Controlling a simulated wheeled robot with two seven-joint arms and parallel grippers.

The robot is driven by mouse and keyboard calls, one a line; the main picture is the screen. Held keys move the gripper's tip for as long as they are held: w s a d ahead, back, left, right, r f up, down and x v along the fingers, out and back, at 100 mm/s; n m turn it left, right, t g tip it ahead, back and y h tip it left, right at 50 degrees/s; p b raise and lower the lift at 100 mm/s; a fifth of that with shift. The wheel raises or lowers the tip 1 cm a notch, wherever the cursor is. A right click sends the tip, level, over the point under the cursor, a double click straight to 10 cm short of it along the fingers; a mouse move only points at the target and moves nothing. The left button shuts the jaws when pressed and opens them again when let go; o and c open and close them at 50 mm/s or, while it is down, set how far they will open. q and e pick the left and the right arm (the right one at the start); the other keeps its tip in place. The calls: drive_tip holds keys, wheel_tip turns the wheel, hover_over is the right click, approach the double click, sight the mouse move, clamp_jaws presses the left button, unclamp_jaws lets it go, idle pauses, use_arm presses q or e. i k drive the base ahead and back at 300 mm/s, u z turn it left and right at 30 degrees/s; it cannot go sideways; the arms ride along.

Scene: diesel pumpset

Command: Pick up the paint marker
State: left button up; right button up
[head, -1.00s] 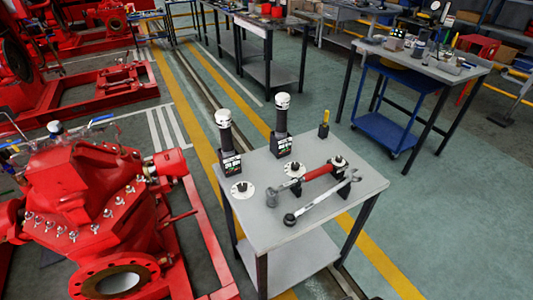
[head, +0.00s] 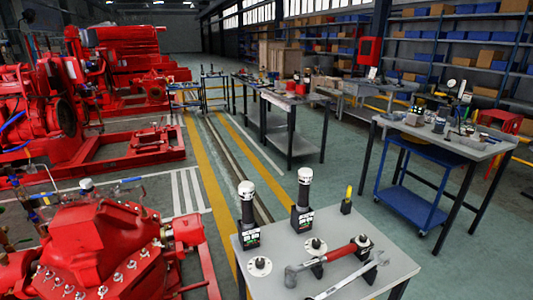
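A slim yellow marker-like item (head: 348,192), which looks like the paint marker, stands upright in a small black holder (head: 346,208). It is at the back right of the near grey table (head: 388,243) in the head view. It is small in the picture, so no label can be read. Neither of my grippers is in view.
Two black upright devices with white tops (head: 247,212) (head: 304,202) stand left of the marker. Red pump machinery (head: 95,250) fills the left.

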sight(349, 189)
drive_tip(key=k, duration=1.25)
drive_tip(key=z, duration=0.85)
drive_tip(key=i, duration=1.85)
drive_tip(key=u, duration=1.7)
